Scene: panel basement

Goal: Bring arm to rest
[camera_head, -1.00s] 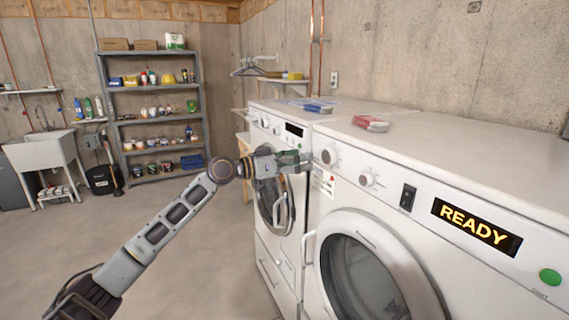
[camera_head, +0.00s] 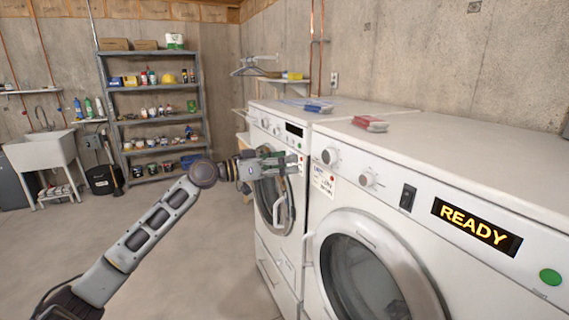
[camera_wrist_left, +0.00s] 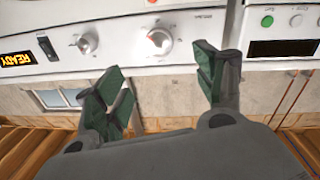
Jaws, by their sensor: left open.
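My left arm comes in from the lower left in the head view. My left gripper (camera_head: 291,162) is in front of the two white machines, near the gap between them. It is open with nothing between its fingers. In the left wrist view the two green-padded fingers (camera_wrist_left: 165,85) are spread apart, with the near machine's knobs and panel beyond them. My right gripper is not in view.
The near machine (camera_head: 440,150) shows a lit READY display (camera_head: 476,226). The far machine (camera_head: 275,115) stands beyond it. A red-and-white packet (camera_head: 370,123) and a blue one (camera_head: 318,108) lie on top. A shelf rack (camera_head: 155,117) and sink (camera_head: 42,150) stand behind. Floor at left is clear.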

